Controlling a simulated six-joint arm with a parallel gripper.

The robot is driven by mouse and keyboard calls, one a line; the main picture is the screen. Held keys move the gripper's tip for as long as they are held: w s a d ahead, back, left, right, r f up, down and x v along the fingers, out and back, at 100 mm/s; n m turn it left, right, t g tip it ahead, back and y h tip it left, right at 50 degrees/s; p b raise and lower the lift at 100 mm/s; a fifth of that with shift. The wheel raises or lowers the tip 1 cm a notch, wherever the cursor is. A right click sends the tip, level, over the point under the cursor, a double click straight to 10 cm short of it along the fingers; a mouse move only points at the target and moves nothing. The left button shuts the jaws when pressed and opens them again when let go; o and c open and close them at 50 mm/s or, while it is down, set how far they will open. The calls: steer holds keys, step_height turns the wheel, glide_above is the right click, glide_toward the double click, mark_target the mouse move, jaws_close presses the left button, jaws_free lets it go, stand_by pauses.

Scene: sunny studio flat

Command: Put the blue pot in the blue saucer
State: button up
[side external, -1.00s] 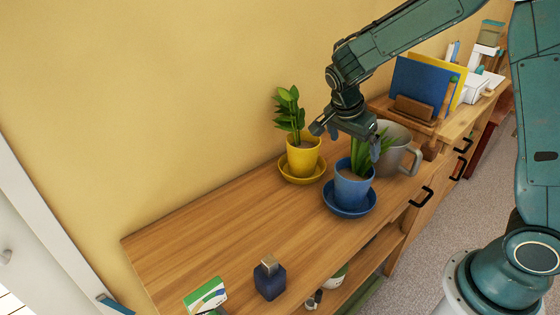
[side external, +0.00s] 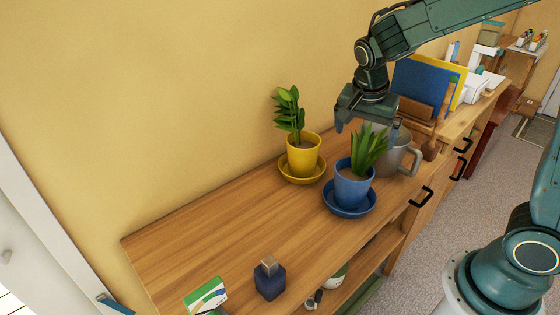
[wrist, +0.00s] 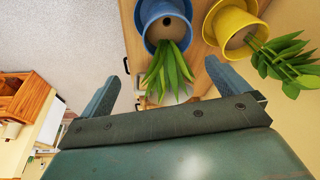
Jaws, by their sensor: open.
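The blue pot (side external: 351,187), with a spiky green plant (side external: 369,152), stands upright in the blue saucer (side external: 349,210) on the wooden sideboard. In the wrist view the blue pot (wrist: 167,22) shows at the top with its leaves pointing toward my gripper (wrist: 165,85). My gripper (side external: 367,124) is above the plant, open and empty, clear of the pot. Its two fingers show apart in the wrist view.
A yellow pot (side external: 303,156) with a leafy plant stands in a yellow saucer (side external: 290,176) to the left. A grey mug (side external: 397,157) is close behind the blue pot. A dark blue bottle (side external: 269,279) stands near the front. The sideboard's middle left (side external: 220,235) is clear.

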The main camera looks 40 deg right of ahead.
steer(key=s+a+r+n+t+y, duration=0.1)
steer(key=s+a+r+n+t, duration=0.1)
steer(key=s+r+n, duration=0.2)
steer(key=s+a+r+n+t+y, duration=0.2)
steer(key=s+a+r+n, duration=0.1)
steer(key=s+n, duration=0.7)
steer(key=s+r, duration=0.1)
steer(key=s, duration=0.3)
steer(key=shift+a+r+n, duration=0.3)
steer(key=shift+a+r, duration=0.05)
steer(key=shift+r, duration=0.05)
